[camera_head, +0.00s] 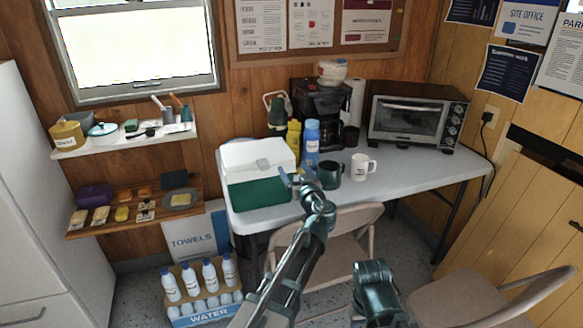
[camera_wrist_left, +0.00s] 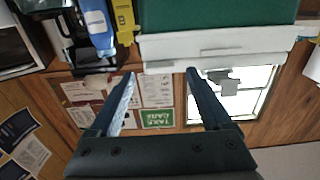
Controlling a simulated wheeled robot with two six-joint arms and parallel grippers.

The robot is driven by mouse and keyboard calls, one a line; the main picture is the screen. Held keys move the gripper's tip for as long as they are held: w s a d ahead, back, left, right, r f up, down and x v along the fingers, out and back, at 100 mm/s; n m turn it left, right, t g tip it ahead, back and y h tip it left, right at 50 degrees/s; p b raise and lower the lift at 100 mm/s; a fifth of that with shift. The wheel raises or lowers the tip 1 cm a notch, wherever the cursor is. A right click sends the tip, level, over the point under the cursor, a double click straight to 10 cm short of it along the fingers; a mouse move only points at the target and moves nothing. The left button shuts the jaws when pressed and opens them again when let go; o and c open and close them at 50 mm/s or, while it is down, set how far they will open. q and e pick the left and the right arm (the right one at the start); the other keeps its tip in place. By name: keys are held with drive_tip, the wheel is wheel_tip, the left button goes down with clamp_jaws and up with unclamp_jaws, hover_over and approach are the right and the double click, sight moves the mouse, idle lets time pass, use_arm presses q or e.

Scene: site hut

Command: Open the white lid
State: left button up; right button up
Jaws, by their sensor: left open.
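The white lid (camera_head: 258,156) lies shut on a green cooler (camera_head: 262,192) at the left end of the table. A grey patch, likely a latch, shows on the lid. My left gripper (camera_head: 292,182) is open and empty, by the cooler's front right corner. In the left wrist view, which is upside down, the lid (camera_wrist_left: 215,45) and the green body (camera_wrist_left: 215,15) show at the top. The open fingers (camera_wrist_left: 161,72) point toward the lid's edge, with nothing between them. Whether a fingertip touches the lid, I cannot tell.
A dark green mug (camera_head: 329,175), a white mug (camera_head: 363,168), a blue bottle (camera_head: 311,143) and a yellow bottle (camera_head: 293,138) stand right of the cooler. A coffee maker (camera_head: 322,108) and toaster oven (camera_head: 415,122) stand behind. A folding chair (camera_head: 335,250) is in front.

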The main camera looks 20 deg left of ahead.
use_arm(q)
drive_tip(key=shift+x, duration=1.3)
drive_tip(key=shift+s, duration=0.1)
clamp_jaws()
